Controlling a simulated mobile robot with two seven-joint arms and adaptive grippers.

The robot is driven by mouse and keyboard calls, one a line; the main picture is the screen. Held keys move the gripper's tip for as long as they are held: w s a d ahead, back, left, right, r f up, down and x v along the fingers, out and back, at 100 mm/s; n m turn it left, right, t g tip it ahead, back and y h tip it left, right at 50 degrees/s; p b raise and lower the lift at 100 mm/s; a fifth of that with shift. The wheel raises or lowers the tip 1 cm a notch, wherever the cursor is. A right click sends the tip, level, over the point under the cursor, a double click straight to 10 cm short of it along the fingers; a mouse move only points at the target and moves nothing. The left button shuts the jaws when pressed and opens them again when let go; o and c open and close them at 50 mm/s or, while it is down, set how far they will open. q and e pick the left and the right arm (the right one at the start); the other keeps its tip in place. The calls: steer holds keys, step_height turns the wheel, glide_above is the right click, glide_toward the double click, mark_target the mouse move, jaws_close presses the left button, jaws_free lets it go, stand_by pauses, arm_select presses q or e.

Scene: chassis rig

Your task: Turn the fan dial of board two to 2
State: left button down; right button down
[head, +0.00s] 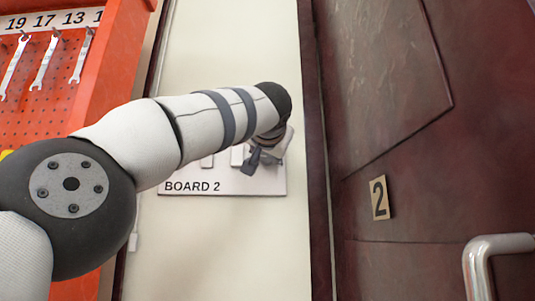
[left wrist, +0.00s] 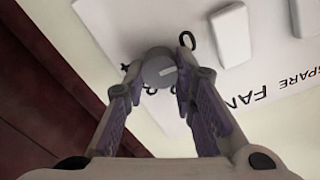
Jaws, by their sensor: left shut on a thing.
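Board two (head: 225,187), a pale panel marked BOARD 2, is on the cream wall; my left arm covers much of it in the head view. My left gripper (head: 262,156) is at the board's right part. In the left wrist view, my left gripper (left wrist: 158,60) is shut on the round grey fan dial (left wrist: 157,75), one finger on each side. A light pointer line shows on the dial's face. A 0 shows beside the right fingertip; the other marks around the dial are partly hidden by the fingers. My right gripper is not in view.
White switches (left wrist: 231,36) and the words SPARE and FAN are beside the dial on the board. A dark red door (head: 400,120) with a 2 plate and metal handle (head: 490,258) is at right. An orange tool rack (head: 110,75) with wrenches is at left.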

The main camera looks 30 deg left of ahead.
arm_select(q)
steer(key=m, duration=1.2)
steer(key=shift+d+f+m, duration=0.15)
steer(key=shift+f+m, duration=0.1)
steer(key=shift+m, duration=2.15)
steer(key=c, duration=1.3)
jaws_free()
steer(key=shift+f, duration=0.1)
